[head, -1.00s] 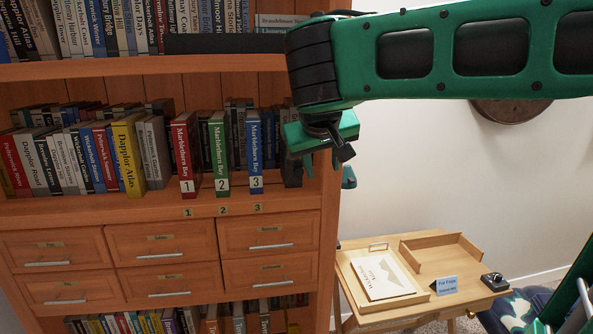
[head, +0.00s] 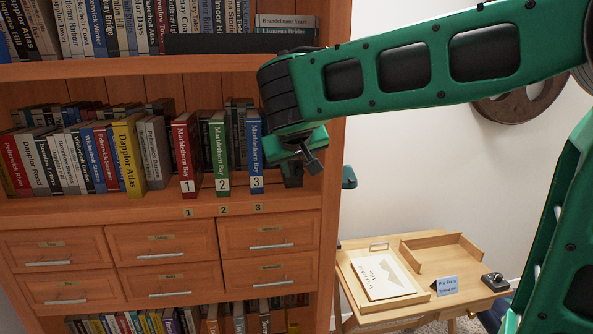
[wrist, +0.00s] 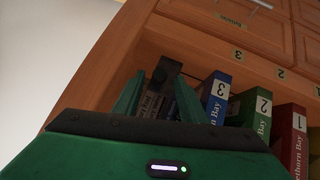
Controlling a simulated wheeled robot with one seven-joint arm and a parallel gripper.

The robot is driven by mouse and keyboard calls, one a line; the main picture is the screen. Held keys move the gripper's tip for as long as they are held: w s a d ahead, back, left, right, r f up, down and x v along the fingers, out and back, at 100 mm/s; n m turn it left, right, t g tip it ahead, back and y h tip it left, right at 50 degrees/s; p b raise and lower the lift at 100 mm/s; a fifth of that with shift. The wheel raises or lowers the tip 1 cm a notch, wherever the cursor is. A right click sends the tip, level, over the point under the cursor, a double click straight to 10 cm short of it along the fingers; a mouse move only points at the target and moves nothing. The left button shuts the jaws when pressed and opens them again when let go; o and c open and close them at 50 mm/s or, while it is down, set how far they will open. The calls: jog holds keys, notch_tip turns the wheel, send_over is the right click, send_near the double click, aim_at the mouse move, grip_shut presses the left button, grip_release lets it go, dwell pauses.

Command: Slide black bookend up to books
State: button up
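The black bookend (head: 293,176) stands at the right end of the middle shelf, near the bookcase's side panel. My wrist hides its upper part in the head view. In the wrist view the bookend (wrist: 165,74) shows beyond and between the green fingers of my gripper (wrist: 158,84), which are spread apart; contact cannot be told. The upright books Marblethorn Bay 1, red (head: 186,158), 2, green (head: 219,155), and 3, blue (head: 255,160), stand left of it with gaps between them. The blue book (wrist: 214,97) is nearest to the bookend, and the right finger lies between them in the wrist view.
Darker books stand behind the numbered ones. The shelf above limits height. Drawers (head: 162,242) lie below, and a small wooden table (head: 417,308) stands right of the bookcase.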

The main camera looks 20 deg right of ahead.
jog(key=shift+w+d+f, duration=0.2)
jog(key=shift+w+f, duration=0.2)
jog(key=shift+f, duration=0.05)
grip_shut()
jog(key=a, duration=0.4)
jog(key=w+a, duration=0.1)
jog(key=shift+a, duration=0.4)
grip_release()
jog(key=shift+s, duration=0.1)
jog(key=v, duration=1)
jog(key=shift+r, duration=0.2)
